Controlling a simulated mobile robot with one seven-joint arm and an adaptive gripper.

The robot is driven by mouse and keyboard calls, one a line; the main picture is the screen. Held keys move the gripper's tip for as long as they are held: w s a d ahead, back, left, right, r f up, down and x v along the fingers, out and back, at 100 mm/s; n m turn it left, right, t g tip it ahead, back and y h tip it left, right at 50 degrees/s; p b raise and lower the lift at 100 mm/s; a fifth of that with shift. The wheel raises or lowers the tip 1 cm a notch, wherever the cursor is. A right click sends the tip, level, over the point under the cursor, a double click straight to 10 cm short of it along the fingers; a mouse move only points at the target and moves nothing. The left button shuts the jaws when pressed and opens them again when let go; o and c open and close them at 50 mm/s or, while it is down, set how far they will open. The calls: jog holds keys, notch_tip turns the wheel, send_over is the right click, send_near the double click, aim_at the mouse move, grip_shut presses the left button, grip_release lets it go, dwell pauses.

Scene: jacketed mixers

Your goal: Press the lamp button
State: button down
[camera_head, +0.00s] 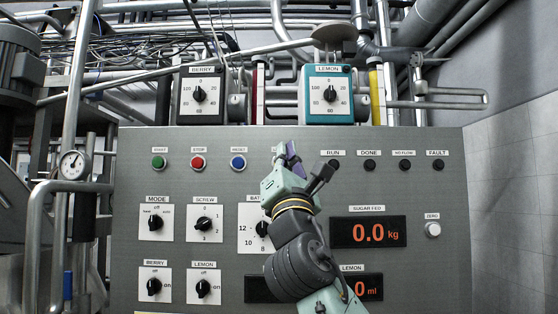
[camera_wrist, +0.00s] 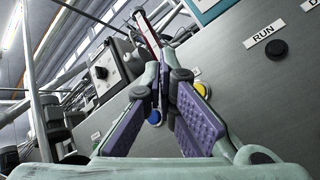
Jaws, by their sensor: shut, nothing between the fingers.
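A yellow button (camera_wrist: 202,89) shows in the wrist view just right of my gripper's fingers. In the head view my gripper hides that spot on the panel, and the label there is mostly covered, so I cannot read which button it is. My gripper (camera_head: 289,153) is shut and empty, in front of the panel's button row, between the blue RESET button (camera_head: 238,162) and the RUN light. In the wrist view the purple-padded fingers (camera_wrist: 166,70) meet near the top. I cannot tell if they touch the panel.
The grey control panel (camera_head: 190,260) also carries a green START button (camera_head: 158,162), a red STOP button (camera_head: 197,162), dark RUN, DONE, NO FLOW and FAULT lights, several rotary knobs, and a sugar display (camera_head: 368,232). BERRY (camera_head: 202,95) and LEMON (camera_head: 331,95) dial boxes stand above.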

dwell(0.3)
jog(key=w+p, duration=0.2)
jog(key=w, duration=0.6)
jog(key=shift+w, duration=0.4)
jog(key=shift+p, duration=0.3)
dwell(0.9)
jog(key=shift+w, duration=0.45)
jog(key=shift+w+p, duration=0.4)
dwell(0.5)
jog(key=shift+s, duration=0.85)
jog(key=shift+s+b, duration=0.85)
jog(key=shift+s, duration=1.65)
